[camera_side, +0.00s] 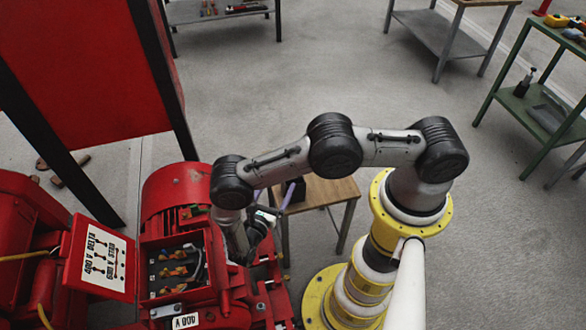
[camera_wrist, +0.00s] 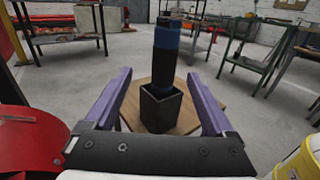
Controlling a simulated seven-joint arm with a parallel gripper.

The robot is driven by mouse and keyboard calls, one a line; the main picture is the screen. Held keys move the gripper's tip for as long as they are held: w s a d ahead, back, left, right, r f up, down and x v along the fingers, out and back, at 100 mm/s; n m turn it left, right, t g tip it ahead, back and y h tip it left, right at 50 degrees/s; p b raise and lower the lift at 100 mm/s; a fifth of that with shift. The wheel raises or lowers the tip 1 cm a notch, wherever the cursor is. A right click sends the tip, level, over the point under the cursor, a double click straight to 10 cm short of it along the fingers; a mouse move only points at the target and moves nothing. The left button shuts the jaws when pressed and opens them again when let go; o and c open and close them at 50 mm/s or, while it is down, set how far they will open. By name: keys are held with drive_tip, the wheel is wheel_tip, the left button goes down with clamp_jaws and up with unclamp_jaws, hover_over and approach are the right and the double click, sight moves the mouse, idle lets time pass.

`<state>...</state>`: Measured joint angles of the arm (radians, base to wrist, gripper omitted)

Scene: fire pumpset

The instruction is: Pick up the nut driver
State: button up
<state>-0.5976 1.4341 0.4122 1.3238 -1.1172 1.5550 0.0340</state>
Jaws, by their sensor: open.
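The nut driver (camera_wrist: 165,50) shows in the wrist view as an upright dark handle with a blue band. Its lower end is hidden inside a black square holder (camera_wrist: 161,108) on a small wooden-topped table (camera_wrist: 203,112). My gripper (camera_wrist: 158,77) is open, with one purple finger on each side of the driver's line in that view. The fingers look apart from the driver; the exact depth gap is unclear. In the side view, the holder (camera_side: 294,191) sits on the table (camera_side: 330,190) just beyond my gripper, and the driver is not clearly visible.
Red pump machinery (camera_side: 178,195) with an open electrical box (camera_side: 178,268) stands close to the left of my gripper. A green shelf table (camera_side: 545,100) stands far right. Grey floor (camera_side: 260,90) behind the small table is clear.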

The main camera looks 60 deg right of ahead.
drive_tip(key=d, duration=1.2)
drive_tip(key=shift+w+d+f, duration=0.1)
drive_tip(key=shift+w, duration=0.3)
drive_tip(key=shift+w+d, duration=0.15)
drive_tip(key=shift+d, duration=0.45)
clamp_jaws()
